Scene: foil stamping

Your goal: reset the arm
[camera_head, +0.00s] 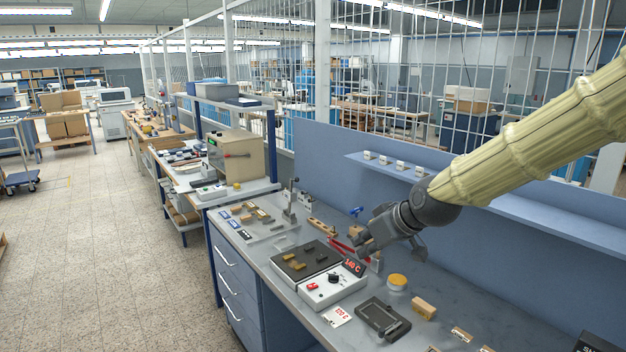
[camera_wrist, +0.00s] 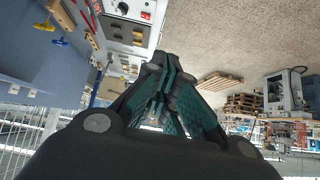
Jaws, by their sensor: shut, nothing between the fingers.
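My gripper (camera_head: 362,246) hangs over the workbench in the head view, at the end of my arm in its pale yellow sleeve. It is close above the red digital display of the heating unit in the picture, though the exact height is hard to tell. In the wrist view my gripper (camera_wrist: 158,75) has its dark fingers drawn together with nothing held between them. The wrist view looks out with the bench at its upper left and the floor at its upper right.
The bench carries a hot plate (camera_head: 290,262) with brass pieces, a white control box (camera_head: 345,290), a yellow-lidded tin (camera_head: 397,281), a black tray (camera_head: 383,318) and a wooden block (camera_head: 423,307). A blue back panel (camera_head: 320,150) with a shelf (camera_head: 500,203) stands behind. The floor aisle at left is clear.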

